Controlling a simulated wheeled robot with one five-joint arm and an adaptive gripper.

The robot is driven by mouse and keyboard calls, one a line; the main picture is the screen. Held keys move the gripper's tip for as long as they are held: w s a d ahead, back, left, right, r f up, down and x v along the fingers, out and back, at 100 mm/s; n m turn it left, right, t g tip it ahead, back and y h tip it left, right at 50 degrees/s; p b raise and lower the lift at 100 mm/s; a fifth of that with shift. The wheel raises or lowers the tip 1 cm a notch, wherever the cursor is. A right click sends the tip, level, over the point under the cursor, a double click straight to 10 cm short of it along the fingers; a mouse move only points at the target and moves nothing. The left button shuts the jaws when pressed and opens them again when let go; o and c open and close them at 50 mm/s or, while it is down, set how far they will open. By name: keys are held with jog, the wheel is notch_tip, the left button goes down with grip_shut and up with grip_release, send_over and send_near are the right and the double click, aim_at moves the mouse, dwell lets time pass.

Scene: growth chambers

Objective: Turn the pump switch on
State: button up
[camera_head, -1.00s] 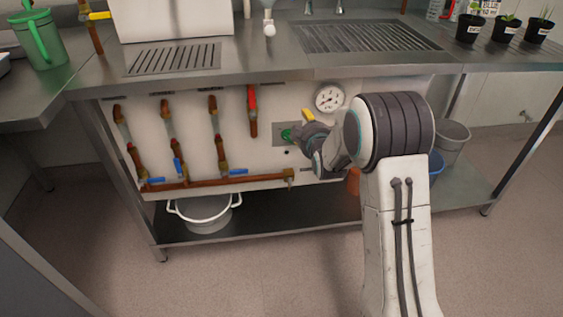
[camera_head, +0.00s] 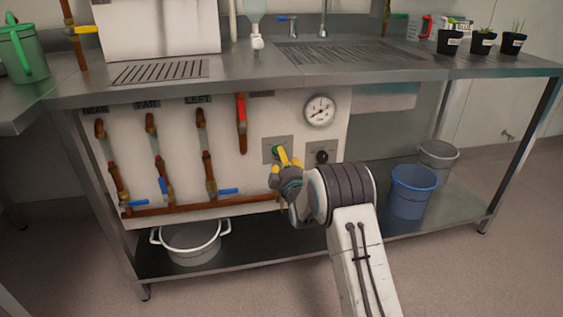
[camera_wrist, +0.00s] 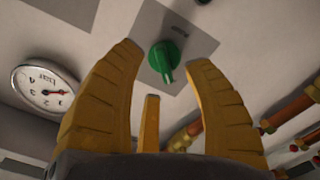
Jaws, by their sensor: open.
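A green knob (camera_head: 275,152) sits on a grey square plate on the white panel under the bench. No readable label shows which knob is the pump switch. A black knob (camera_head: 322,157) is on a dark plate to its right. My gripper (camera_head: 288,157) is in front of the green knob, its yellow fingers partly covering it. In the wrist view, the green knob (camera_wrist: 163,60) appears between the tips of my open gripper (camera_wrist: 167,56), its pointer towards the picture's bottom. The fingers look apart from it, but I cannot tell the remaining depth.
A round gauge (camera_head: 320,110) is above the black knob. Copper pipes with blue-handled valves (camera_head: 165,189) cover the panel's left; a red-handled valve (camera_head: 241,110) is nearer. A white pot (camera_head: 190,242) and a blue bucket (camera_head: 413,190) stand on the lower shelf.

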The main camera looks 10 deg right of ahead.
jog(key=shift+w+b, duration=0.75)
jog(key=shift+w, duration=1.15)
grip_shut()
